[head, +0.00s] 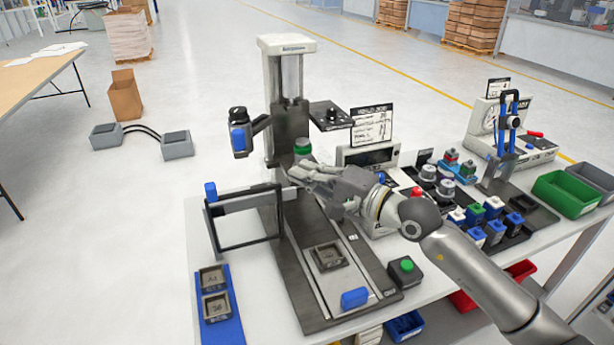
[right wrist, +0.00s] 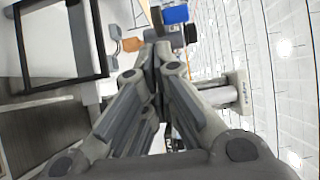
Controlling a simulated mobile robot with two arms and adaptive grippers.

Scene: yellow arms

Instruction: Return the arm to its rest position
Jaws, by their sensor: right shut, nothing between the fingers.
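My right arm comes in from the lower right in the head view. Its grey gripper (head: 295,174) points left, in front of the column of the test machine (head: 287,47). In the right wrist view its fingers (right wrist: 155,52) come together at the tips with nothing held between them. A green-topped part (head: 303,146) shows just behind the gripper in the head view; I cannot tell whether they touch. The gripper hides part of the machine's middle. My left arm and gripper do not show.
The machine stands on a white table (head: 240,185). Around the arm are a black frame (head: 237,247), a display box (head: 370,158), a green-button box (head: 405,270) and several blue-based parts. A green bin (head: 566,193) stands at right.

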